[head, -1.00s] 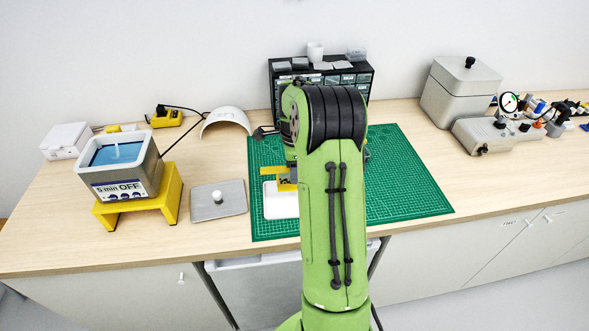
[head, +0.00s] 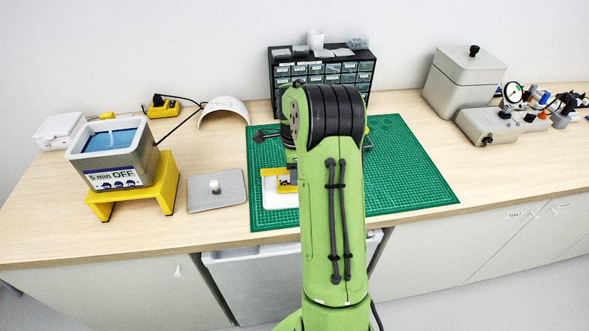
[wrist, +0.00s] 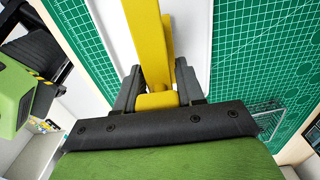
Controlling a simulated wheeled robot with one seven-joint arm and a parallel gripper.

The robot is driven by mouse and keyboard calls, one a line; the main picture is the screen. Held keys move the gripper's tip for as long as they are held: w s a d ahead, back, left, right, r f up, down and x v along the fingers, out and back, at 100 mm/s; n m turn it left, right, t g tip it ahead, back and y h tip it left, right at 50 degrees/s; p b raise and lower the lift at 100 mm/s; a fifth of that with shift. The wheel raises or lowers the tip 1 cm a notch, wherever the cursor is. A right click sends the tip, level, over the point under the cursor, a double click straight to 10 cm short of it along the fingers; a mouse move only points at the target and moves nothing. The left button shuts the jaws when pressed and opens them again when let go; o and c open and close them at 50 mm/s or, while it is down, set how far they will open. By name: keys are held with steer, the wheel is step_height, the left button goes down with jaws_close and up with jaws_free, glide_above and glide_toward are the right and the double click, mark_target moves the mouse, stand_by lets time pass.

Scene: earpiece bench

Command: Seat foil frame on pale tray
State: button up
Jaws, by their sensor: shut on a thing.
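The yellow foil frame (head: 284,185) shows in the head view just left of my arm, over the pale tray (head: 272,202). In the wrist view my gripper (wrist: 157,95) is shut on the yellow frame (wrist: 146,40), which runs up and away from the jaws. White tray surface (wrist: 193,35) shows on both sides of it. The frame is low over the tray; I cannot tell whether it touches or is seated. In the head view my arm hides the jaws and the right part of the tray.
The tray lies on a green cutting mat (head: 410,175). A dark drawer cabinet (head: 320,75) stands behind. The mat's right side is clear.

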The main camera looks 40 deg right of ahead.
steer(key=shift+f, duration=0.15)
steer(key=o, duration=1.2)
steer(key=shift+o, duration=0.2)
step_height(320, 180, up, 16)
steer(key=p, duration=0.3)
steer(key=shift+f, duration=0.1)
